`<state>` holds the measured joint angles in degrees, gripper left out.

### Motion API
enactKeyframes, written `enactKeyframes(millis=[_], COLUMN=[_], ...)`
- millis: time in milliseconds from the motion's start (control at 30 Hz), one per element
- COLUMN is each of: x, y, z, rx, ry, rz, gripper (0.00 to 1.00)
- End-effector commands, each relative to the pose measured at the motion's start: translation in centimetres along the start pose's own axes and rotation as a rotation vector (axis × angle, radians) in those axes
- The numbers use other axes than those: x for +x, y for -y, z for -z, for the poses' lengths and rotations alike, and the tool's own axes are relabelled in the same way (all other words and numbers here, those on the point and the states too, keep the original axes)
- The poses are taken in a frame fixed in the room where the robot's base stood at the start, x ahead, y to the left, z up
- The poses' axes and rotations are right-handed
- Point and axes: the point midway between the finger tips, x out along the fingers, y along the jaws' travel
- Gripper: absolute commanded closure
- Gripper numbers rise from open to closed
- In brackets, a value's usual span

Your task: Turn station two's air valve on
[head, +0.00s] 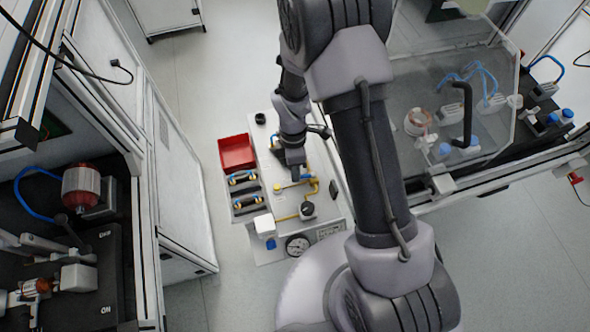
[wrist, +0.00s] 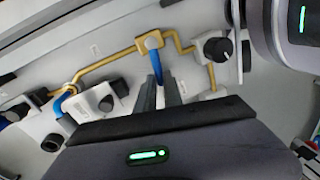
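A valve with a blue lever handle (wrist: 157,66) sits on a brass pipe (wrist: 117,58) on the white station panel (wrist: 88,22) in the wrist view. My gripper (wrist: 160,82) is at this handle, its two dark fingers on either side of the lever's lower end. A narrow gap shows between the fingers; whether they press on the lever is unclear. In the head view my gripper (head: 300,174) is low over the white bench (head: 262,140), beside the brass piping (head: 313,186). The valve there is mostly hidden by my wrist. The panel labels are too small to read.
A black knob (wrist: 218,48) is right of the valve; a white block (wrist: 98,99) with another black knob is left. A red bin (head: 237,152), a gauge (head: 297,245) and a black round knob (head: 307,210) are on or beside the bench. Grey cabinets stand left; clear-walled equipment right.

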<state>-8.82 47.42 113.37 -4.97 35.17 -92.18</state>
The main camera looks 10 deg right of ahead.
Motion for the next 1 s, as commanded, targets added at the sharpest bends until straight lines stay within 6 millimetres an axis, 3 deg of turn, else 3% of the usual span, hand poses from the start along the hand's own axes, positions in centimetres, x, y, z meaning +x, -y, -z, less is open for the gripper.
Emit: enactKeyframes(millis=[467,1000], x=[0.0,-0.4], y=[-0.3,-2.5], z=[0.0,-0.9], rx=[0.05,0.486], ry=[-0.01,-0.097], rz=[0.0,-0.001], gripper=[1.0,1.0])
